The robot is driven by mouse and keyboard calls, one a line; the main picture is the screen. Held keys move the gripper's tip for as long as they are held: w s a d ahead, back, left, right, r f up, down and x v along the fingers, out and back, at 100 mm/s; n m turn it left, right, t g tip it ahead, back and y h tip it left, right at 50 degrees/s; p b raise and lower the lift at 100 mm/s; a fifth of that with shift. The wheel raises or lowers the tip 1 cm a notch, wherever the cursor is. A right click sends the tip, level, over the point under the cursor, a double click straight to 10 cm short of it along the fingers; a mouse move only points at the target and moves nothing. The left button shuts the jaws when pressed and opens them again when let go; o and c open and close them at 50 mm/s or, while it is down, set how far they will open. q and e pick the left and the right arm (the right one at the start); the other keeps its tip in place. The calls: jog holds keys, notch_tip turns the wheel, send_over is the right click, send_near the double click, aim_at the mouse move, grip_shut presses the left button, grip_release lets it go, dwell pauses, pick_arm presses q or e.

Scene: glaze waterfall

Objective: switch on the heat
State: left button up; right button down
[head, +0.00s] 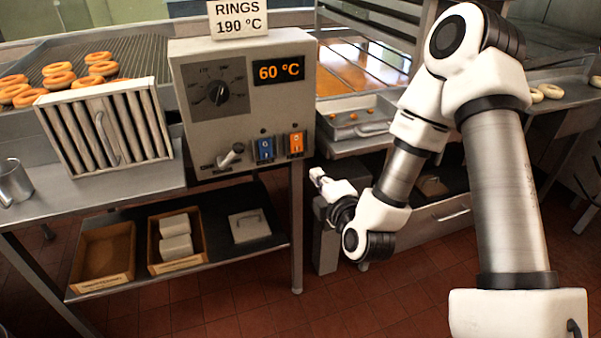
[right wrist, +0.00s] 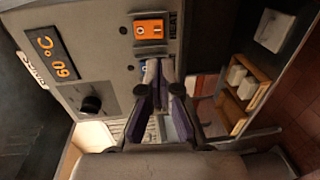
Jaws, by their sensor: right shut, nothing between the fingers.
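The control box (head: 190,60) stands on the counter with a display (head: 279,70) reading 60 °C. Its orange switch (head: 296,143) is at the lower right, beside a blue switch (head: 265,149). In the right wrist view the orange switch (right wrist: 149,29) has the label HEAT next to it. A small dark round spot (right wrist: 123,30) lies beside the switch. My right gripper (head: 317,174) is shut and empty, below and right of the orange switch and apart from it. Its fingers (right wrist: 158,72) hide part of the panel in the wrist view. My left gripper is out of view.
A dial (head: 218,92) and a lever (head: 231,154) are also on the box. A sign (head: 238,18) on top reads RINGS 190 °C. A slatted metal filter (head: 105,130) stands to the left, before several rings. A shelf (head: 270,247) with boxes lies below.

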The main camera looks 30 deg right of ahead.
aim_at(297, 150)
jog(key=p+x, duration=0.2)
jog(key=x, duration=0.8)
jog(key=shift+w, duration=0.15)
jog(key=shift+w+d+f, duration=0.1)
jog(key=shift+w+f, duration=0.05)
jog(key=shift+w, duration=0.5)
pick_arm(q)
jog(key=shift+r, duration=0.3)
